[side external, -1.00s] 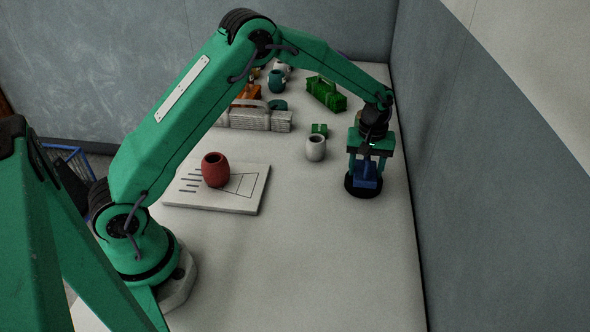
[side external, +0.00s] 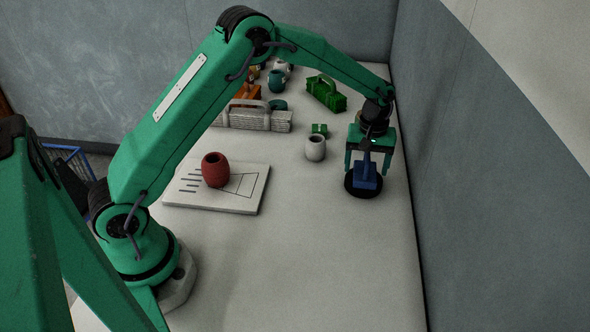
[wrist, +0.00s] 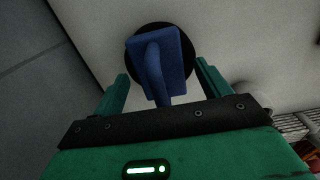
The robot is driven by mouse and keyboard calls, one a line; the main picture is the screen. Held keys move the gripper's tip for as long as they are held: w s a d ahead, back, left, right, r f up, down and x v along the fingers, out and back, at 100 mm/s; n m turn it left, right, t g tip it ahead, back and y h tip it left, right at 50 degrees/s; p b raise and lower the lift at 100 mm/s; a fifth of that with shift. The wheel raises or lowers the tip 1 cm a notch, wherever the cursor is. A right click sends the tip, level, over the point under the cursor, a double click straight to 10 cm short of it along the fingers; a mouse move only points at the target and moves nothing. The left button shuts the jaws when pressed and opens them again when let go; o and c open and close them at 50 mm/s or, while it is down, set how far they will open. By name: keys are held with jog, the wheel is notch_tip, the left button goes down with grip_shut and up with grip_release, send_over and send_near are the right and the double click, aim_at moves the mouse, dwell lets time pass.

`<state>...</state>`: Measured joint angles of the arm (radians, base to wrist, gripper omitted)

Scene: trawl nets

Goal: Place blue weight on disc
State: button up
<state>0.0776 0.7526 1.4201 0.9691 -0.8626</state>
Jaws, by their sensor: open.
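The blue weight (side external: 367,181), a block with an upright handle, rests on the black disc (side external: 352,186) on the right part of the table. My gripper (side external: 370,166) is open above the weight. Its fingers stand on either side of the handle, with a gap on both sides, as the wrist view of my gripper (wrist: 163,80) shows.
A red pot (side external: 215,170) is on a white board (side external: 250,200). A green toolbox-like object (side external: 326,94) is farther back. A grey wall (side external: 470,180) rises close on the right. The front table is clear.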

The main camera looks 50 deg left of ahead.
aim_at(368, 156)
notch_tip(368, 156, up, 11)
dwell(0.5)
dwell(0.5)
jog(key=shift+s+a+r, duration=0.1)
jog(key=shift+s+r, duration=0.25)
jog(key=shift+r, duration=0.15)
jog(key=s+a+r+m+t, duration=0.1)
jog(key=s+r+m, duration=0.1)
jog(key=s+r, duration=0.4)
jog(key=s+a+r+m+t, duration=0.2)
jog(key=s+r, duration=0.3)
jog(key=s, duration=0.4)
jog(key=s+f+m+t, duration=0.1)
jog(key=s+m, duration=0.1)
jog(key=s, duration=0.6)
jog(key=s+a+f+m+t, duration=0.1)
jog(key=s+f+m, duration=0.1)
jog(key=s, duration=0.6)
jog(key=shift+s+m+t, duration=0.3)
jog(key=shift+s+m, duration=0.1)
jog(key=shift+m, duration=0.1)
